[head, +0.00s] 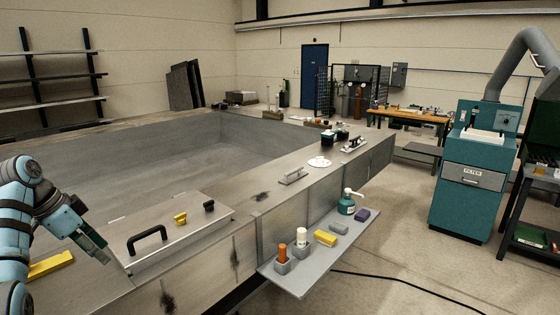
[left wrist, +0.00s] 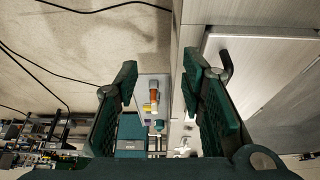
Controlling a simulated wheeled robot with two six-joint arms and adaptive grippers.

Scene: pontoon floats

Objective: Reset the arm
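My left gripper (head: 92,240) is at the left of the head view, above the metal pontoon deck, left of the hatch plate (head: 180,236) with its black handle (head: 147,240). In the left wrist view the left gripper (left wrist: 160,95) has its two green fingers wide apart with nothing between them touching. The handle also shows in the left wrist view (left wrist: 226,66), beyond the right finger. My right gripper is in neither view.
A yellow bar (head: 50,265) lies on the deck near my left arm. A side shelf (head: 300,280) holds an orange-capped item (head: 282,254), a yellow block (head: 325,238) and a teal pump bottle (head: 347,203). A large open recess (head: 200,150) lies behind the hatch plate.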

